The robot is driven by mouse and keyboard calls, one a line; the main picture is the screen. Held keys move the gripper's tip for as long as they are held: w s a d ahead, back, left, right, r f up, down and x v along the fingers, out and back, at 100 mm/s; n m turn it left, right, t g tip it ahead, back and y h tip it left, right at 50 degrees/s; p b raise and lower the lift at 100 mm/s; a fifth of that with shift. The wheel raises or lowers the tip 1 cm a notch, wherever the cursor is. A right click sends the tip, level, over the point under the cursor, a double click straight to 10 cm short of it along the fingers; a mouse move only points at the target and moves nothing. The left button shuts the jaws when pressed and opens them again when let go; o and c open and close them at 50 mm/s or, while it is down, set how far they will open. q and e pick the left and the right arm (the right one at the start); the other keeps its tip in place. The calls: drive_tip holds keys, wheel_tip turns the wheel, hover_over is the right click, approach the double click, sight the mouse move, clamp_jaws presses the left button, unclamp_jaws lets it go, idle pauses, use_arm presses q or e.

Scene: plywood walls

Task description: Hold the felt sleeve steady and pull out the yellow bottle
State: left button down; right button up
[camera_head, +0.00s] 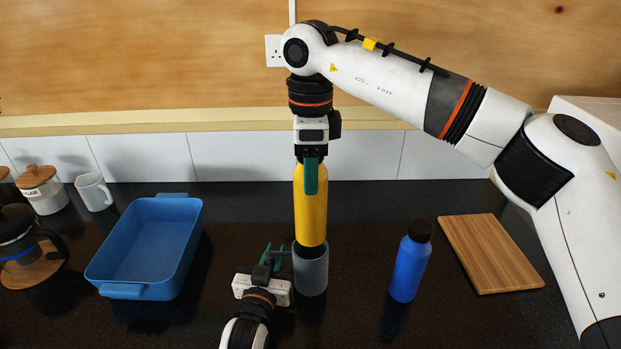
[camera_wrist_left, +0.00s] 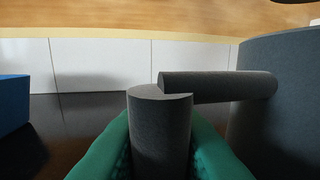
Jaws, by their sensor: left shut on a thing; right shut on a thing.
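The grey felt sleeve (camera_head: 312,272) stands upright on the dark counter, with a handle on its left side. My left gripper (camera_head: 272,257) is shut on that handle; the left wrist view shows the green fingers either side of the handle's upright part (camera_wrist_left: 160,135), with the sleeve wall (camera_wrist_left: 285,100) to the right. The yellow bottle (camera_head: 311,215) is upright above the sleeve, most of its length showing. Its lower end is at the sleeve's mouth; I cannot tell whether it is still slightly inside. My right gripper (camera_head: 311,172) is shut on the bottle's top from above.
A blue bottle (camera_head: 409,268) with a black cap stands to the right, near a wooden board (camera_head: 490,253). A blue tray (camera_head: 112,290) lies to the left. A mug (camera_head: 94,192), jars and a coffee press (camera_head: 17,238) are farther left. A tiled wall bounds the back.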

drive_tip(key=shift+r, duration=0.35)
use_arm(q)
drive_tip(key=c, duration=1.2)
unclamp_jaws()
drive_tip(key=s, duration=0.4)
drive_tip(key=s+a, duration=0.1)
drive_tip(key=s, duration=0.3)
drive_tip(key=s+a, duration=0.1)
drive_tip(key=s, duration=0.2)
drive_tip(key=shift+s+a, duration=0.15)
drive_tip(key=shift+s, duration=0.25)
drive_tip(key=shift+f, duration=0.1)
use_arm(e)
drive_tip(key=shift+f, duration=0.1)
